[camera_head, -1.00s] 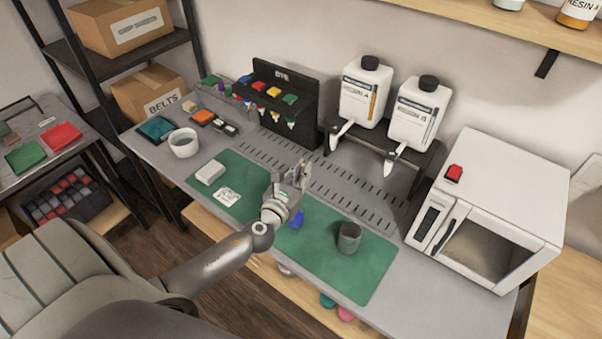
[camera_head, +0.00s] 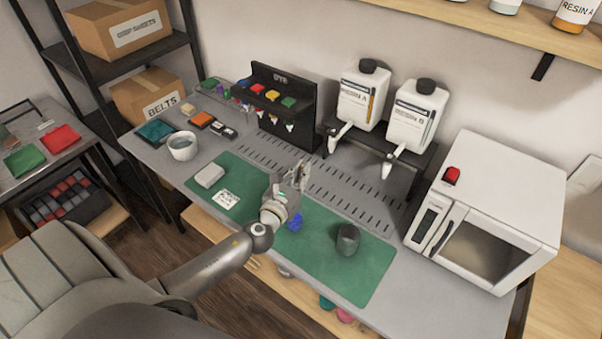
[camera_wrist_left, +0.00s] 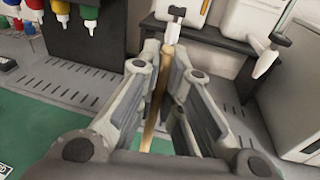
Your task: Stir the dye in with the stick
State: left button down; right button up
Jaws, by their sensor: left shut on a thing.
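My left gripper (camera_head: 299,178) is above the green mat (camera_head: 235,170), near the middle of the bench. In the left wrist view the gripper (camera_wrist_left: 168,72) is shut on a thin tan stick (camera_wrist_left: 155,105), which runs between its fingers. The stick is too small to make out in the head view. A dark grey cup (camera_head: 348,239) stands on the mat, to the right of the gripper and apart from it. Its contents cannot be made out. A small blue thing (camera_head: 295,222) is on the mat just below the gripper. My right gripper is not in view.
A black dye rack (camera_head: 283,100) with coloured bottles stands at the back. Two white dispensers (camera_head: 415,112) stand on a dark stand to its right. A white oven (camera_head: 495,205) fills the right end. A white bowl (camera_head: 183,146) and a pale block (camera_head: 209,175) are at left.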

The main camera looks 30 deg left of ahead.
aim_at(301, 166)
pick_arm(q)
jog(key=shift+r+p, duration=2.4)
jog(key=shift+r, duration=0.15)
jog(key=shift+f, duration=0.1)
